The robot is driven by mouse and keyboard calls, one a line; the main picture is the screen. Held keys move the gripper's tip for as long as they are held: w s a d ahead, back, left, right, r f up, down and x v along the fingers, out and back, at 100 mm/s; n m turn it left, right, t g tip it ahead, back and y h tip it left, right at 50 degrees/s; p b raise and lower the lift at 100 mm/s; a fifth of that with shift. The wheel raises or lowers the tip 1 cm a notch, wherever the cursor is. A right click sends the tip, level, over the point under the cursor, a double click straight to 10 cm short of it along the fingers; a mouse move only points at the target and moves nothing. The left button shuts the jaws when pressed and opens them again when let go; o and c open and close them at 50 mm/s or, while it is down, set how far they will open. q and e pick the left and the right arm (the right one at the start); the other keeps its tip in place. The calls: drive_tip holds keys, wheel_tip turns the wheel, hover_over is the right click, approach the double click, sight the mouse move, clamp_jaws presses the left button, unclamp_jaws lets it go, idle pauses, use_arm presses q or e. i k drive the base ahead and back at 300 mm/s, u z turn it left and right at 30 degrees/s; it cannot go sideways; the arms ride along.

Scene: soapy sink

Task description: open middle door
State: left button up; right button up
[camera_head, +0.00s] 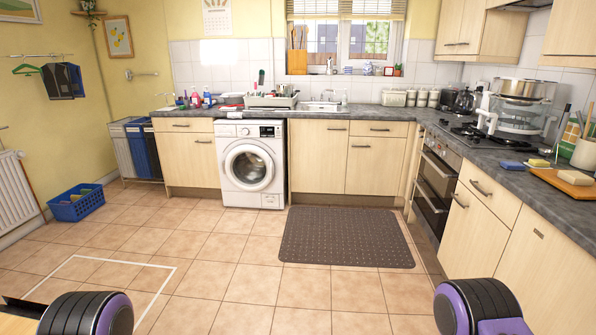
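Under the worktop on the back wall are pale wood doors, all shut. A tall door (317,160) stands right of the washing machine, below the sink, with a dark handle near its top right. To its right is another shut door (374,167) below a drawer (378,129). A left cabinet door (191,162) is on the far side of the washing machine. I cannot tell for certain which one is the middle door; the one below the sink is centred. My grippers are not in view; only parts of my arms show at the bottom corners.
A washing machine (249,170) stands beside the sink door. A dark mat (346,238) lies before the doors. An oven (436,187) and right-hand units (482,222) flank the right side. A blue basket (77,204) sits at left. The tiled floor between is clear.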

sight(374, 165)
drive_tip(key=i, duration=2.55)
drive_tip(key=z, duration=0.55)
drive_tip(key=i, duration=2.55)
drive_tip(key=z, duration=0.75)
drive_tip(key=i, duration=0.85)
drive_tip(key=z, duration=0.1)
